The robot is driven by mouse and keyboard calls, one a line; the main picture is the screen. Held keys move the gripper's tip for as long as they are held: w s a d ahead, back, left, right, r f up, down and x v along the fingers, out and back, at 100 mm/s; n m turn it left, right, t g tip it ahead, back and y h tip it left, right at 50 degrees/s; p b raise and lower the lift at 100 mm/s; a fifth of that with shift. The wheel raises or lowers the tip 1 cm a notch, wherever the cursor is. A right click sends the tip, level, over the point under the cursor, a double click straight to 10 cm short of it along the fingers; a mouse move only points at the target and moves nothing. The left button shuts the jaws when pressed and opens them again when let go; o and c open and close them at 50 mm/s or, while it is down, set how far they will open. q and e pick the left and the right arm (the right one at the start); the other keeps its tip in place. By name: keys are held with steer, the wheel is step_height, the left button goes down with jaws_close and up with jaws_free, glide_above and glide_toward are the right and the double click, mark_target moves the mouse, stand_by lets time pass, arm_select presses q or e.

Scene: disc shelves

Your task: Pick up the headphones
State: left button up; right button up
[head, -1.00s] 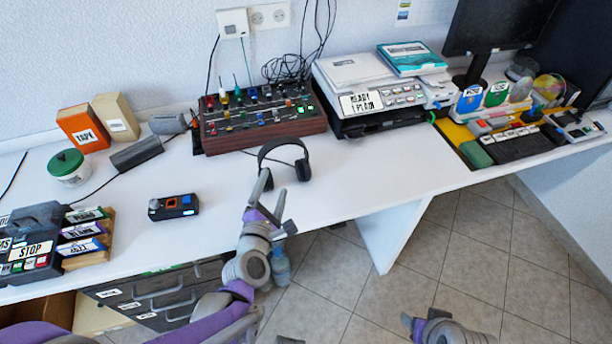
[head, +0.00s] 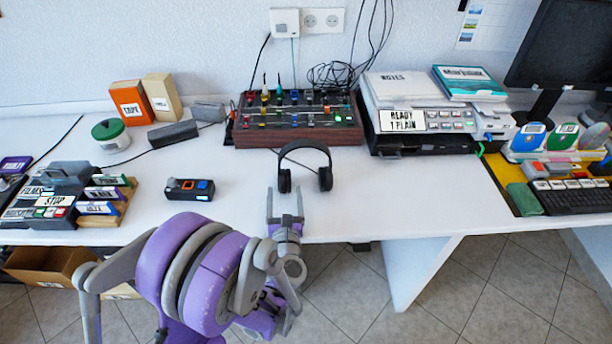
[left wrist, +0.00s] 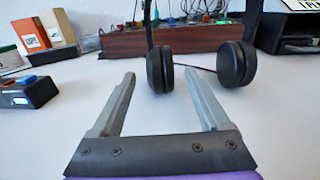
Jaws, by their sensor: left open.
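The black headphones (head: 305,148) stand on the white desk with the headband up and both ear cups down, in front of the mixer. My left gripper (head: 285,203) is open and empty at the desk's front edge, just short of the headphones. In the left wrist view the headphones' ear cups (left wrist: 236,64) show beyond the fingertips (left wrist: 160,80). The left ear cup lies ahead of the gap between the fingers, and the right one is off to the right. The fingers appear apart from the headphones. My right gripper is not in view.
A mixer (head: 297,122) with wooden sides stands behind the headphones. A small black device (head: 188,189) lies to the left. A printer (head: 422,118) with books stands at the right. The desk (head: 235,205) is clear around the headphones.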

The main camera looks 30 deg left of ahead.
mark_target(285, 179)
arm_select(q)
steer(key=x, duration=0.6)
steer(key=shift+d, duration=0.1)
jaws_close()
stand_by(0.3)
